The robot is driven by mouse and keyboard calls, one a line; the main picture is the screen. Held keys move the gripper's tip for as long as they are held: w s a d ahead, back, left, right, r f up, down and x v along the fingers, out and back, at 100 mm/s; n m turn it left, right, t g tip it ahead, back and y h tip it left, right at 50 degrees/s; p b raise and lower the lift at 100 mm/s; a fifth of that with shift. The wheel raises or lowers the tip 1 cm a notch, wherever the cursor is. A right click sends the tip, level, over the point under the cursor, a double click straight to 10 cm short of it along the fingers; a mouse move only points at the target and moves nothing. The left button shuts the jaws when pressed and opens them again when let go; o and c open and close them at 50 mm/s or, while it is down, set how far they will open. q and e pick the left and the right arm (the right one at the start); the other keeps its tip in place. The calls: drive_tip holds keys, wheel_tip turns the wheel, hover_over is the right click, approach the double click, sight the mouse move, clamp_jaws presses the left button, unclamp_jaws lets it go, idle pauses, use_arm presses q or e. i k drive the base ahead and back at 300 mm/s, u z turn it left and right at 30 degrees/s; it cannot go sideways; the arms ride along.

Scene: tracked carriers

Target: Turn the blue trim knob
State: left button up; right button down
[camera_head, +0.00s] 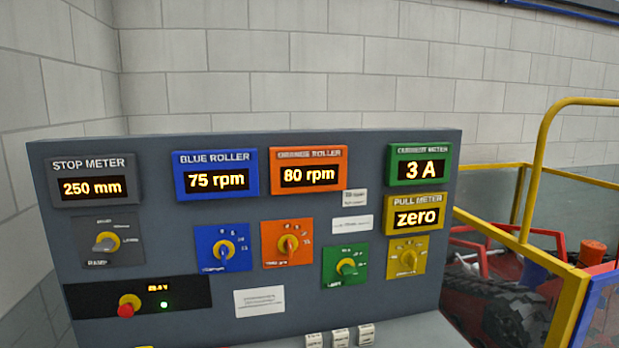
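The blue trim knob (225,248) is a blue pointer knob with a yellow collar on a square blue plate (206,238), in the lower middle of the grey control panel. Its pointer looks upright or nearly so; the plate's small markings are too blurred to read. Above it, the blue roller display (215,177) reads 75 rpm. Neither of my grippers shows in the head view, and nothing covers the knob.
An orange knob (288,245) sits close right, its display reading 80 rpm. Green (347,267), yellow (408,257) and grey (107,242) knobs surround it. A red button (127,308) is lower left. Yellow railing (528,215) stands right of the panel.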

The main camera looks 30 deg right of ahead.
sight(223, 250)
drive_tip(key=k, duration=1.25)
drive_tip(key=z, duration=0.7)
drive_tip(key=i, duration=1.4)
drive_tip(key=u, duration=0.85)
